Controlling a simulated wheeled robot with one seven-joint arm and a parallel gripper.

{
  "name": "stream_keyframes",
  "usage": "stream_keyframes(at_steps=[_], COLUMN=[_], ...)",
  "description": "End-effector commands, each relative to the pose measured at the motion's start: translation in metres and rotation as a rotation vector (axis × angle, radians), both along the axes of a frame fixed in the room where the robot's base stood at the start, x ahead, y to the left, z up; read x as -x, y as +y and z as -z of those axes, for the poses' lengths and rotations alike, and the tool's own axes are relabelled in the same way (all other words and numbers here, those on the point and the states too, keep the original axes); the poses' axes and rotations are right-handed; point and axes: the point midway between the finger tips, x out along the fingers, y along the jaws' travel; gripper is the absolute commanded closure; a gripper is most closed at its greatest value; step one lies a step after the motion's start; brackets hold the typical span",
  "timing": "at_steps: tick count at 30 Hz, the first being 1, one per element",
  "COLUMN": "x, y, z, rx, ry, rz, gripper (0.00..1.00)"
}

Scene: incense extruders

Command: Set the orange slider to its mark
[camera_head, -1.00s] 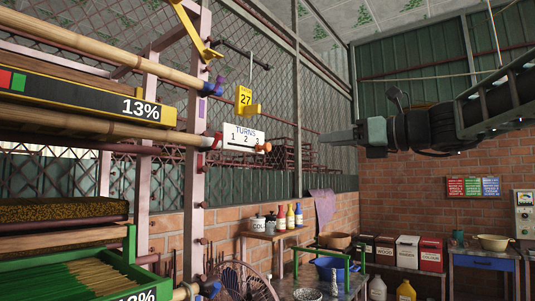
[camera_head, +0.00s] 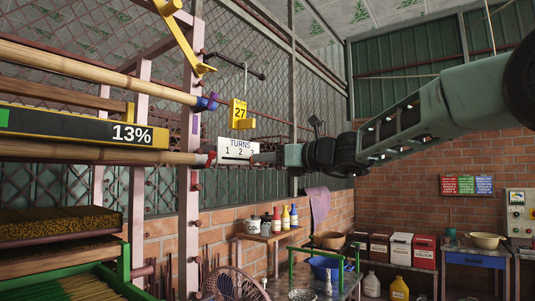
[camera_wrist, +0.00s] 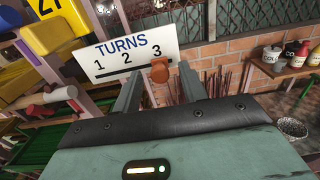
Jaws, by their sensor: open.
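The white TURNS panel (camera_head: 238,149) with the marks 1, 2 and 3 hangs by the rack post in the head view. It fills the upper middle of the wrist view (camera_wrist: 128,50). The orange slider (camera_wrist: 160,70) sits at the right end of the panel's dark slot, below the 3. My gripper (camera_wrist: 158,92) is open, with one finger on each side of the slider; I cannot tell whether either touches it. In the head view my gripper (camera_head: 262,158) reaches the panel's right end from the right and hides the slider.
A yellow tag with 27 (camera_head: 239,109) hangs just above the panel. A shelf with bottles (camera_head: 268,235) is below. Open air lies around my arm on the right.

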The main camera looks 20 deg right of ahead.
Motion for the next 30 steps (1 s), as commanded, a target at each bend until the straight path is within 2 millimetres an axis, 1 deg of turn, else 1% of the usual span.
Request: stream_keyframes(at_steps=[3,11,12,14,15,16,17,20,23,30], x=[-0.005,-0.007,-0.006,-0.006,-0.006,-0.006,-0.006,-0.006,-0.003,0.019], y=[0.004,0.005,0.005,0.005,0.005,0.005,0.005,0.005,0.010,0.040], z=[-0.001,0.000,0.000,0.000,0.000,0.000,0.000,0.000,0.001,0.003], rx=[-0.001,0.000,0.000,0.000,0.000,0.000,0.001,0.001,0.000,0.002], ry=[-0.001,-0.001,-0.001,-0.001,-0.001,-0.001,-0.001,-0.001,-0.001,-0.003], rz=[-0.001,0.000,0.000,0.000,0.000,0.000,0.000,0.000,-0.002,-0.004], gripper=[0.58,0.58,0.61,0.77,0.88,0.97,1.00,1.00,1.00,1.00])
